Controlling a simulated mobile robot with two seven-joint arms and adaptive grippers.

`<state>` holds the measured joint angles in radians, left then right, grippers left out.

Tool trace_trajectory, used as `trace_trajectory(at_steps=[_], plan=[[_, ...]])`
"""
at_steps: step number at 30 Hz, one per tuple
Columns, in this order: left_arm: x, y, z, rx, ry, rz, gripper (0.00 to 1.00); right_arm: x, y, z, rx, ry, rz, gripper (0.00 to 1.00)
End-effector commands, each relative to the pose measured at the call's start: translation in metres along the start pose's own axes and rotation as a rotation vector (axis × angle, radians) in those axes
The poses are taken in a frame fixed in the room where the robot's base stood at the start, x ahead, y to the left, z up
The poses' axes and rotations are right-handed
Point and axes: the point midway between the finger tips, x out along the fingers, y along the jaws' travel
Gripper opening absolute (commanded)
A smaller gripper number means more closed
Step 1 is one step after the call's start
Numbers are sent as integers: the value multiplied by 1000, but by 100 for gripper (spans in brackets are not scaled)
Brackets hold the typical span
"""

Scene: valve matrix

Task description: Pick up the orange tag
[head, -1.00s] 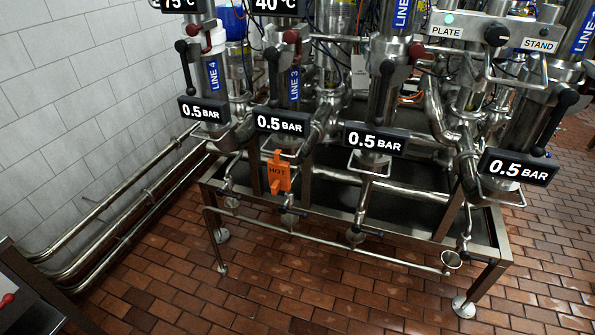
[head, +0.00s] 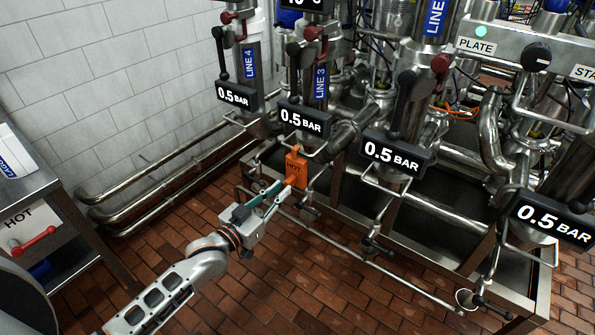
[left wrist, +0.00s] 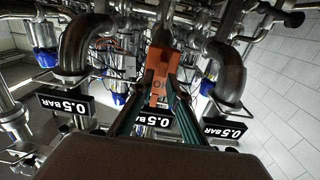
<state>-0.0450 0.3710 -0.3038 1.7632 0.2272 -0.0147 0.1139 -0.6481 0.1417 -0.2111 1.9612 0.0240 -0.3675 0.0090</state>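In the left wrist view the tag (left wrist: 160,68) stands straight ahead, upside down, between or just beyond the two fingertips (left wrist: 156,92). The fingers are apart. Whether they touch the tag cannot be told. My right gripper is not in view.
A 0.5 BAR display (head: 304,119) sits just above the tag, with others on both sides. A thin rail (head: 345,247) runs in front of the steel frame. A cart (head: 50,225) with a HOT label stands at the left. The brick floor (head: 270,290) in front is clear.

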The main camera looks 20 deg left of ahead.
Motion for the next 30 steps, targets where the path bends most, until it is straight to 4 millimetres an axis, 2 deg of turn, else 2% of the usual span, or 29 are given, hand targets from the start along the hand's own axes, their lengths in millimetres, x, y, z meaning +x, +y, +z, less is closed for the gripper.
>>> trace_trajectory(at_steps=[7, 12, 19, 20, 21, 22, 30], plan=[[34, -2, -2, 0, 0, 0, 15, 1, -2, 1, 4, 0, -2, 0], [49, -1, 0, 0, -2, 0, 15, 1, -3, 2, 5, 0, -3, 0], [50, -1, 0, 0, -3, 0, 15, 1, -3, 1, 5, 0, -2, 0], [50, -1, 0, 0, -3, 0, 13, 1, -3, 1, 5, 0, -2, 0], [50, -1, 0, 0, -3, 0, 2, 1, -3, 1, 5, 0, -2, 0], [50, -1, 0, 0, -3, 0, 0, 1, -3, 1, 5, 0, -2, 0], [50, -1, -1, 1, -2, 0, 0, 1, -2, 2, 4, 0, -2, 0]])
